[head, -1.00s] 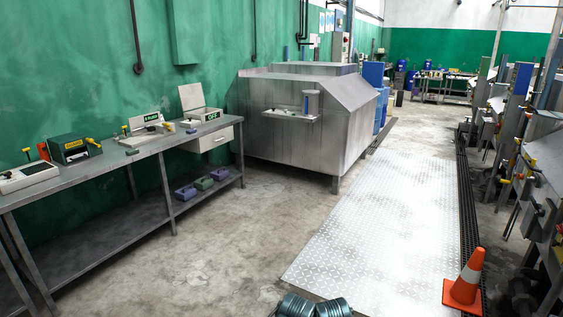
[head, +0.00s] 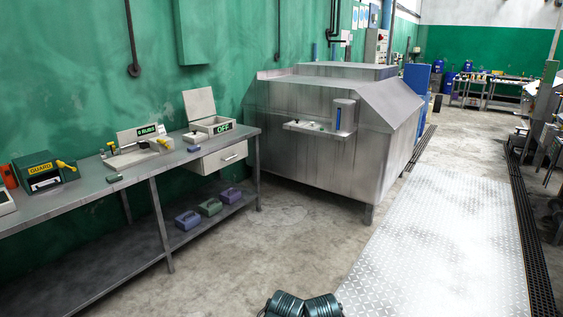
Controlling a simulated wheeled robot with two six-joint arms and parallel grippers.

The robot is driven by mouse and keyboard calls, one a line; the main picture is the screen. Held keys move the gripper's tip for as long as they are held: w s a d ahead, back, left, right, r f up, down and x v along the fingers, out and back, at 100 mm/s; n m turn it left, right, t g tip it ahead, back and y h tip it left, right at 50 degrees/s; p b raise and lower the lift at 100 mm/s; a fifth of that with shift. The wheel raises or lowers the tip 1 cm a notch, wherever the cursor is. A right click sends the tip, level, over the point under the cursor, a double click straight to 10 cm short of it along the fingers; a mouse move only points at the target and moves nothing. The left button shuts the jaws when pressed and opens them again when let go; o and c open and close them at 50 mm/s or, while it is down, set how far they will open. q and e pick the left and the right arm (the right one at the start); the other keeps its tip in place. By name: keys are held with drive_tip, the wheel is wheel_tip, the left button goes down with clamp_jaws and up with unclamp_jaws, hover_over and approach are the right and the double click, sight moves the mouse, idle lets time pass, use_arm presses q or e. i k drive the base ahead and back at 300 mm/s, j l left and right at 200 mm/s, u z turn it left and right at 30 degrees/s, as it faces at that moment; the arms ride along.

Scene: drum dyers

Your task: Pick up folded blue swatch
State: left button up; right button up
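A small dark blue piece (head: 193,149) lies on the steel bench top, in front of the box marked OFF; it may be the folded blue swatch, but it is too small to make out folds. A similar small green piece (head: 115,178) lies further left on the bench. Neither of my grippers can be made out; only dark ribbed parts of my own arms show at the bottom edge.
The steel bench (head: 85,197) runs along the green wall. On it stand a GUARD box (head: 43,172), a counter device (head: 138,153) and the OFF box (head: 209,125). Purple and green blocks (head: 211,207) sit on its lower shelf. A large steel tank (head: 315,152) stands beyond. Floor in front is clear.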

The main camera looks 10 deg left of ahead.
sight(195, 148)
drive_tip(key=i, duration=4)
drive_tip(key=i+l+u, duration=0.1)
drive_tip(key=i+u, duration=0.3)
drive_tip(key=i+l+u, duration=0.2)
drive_tip(key=i+u, duration=0.25)
drive_tip(key=i+l+u, duration=1)
drive_tip(key=l+u, duration=0.25)
drive_tip(key=l, duration=0.15)
drive_tip(key=i, duration=0.5)
drive_tip(key=l+u, duration=0.05)
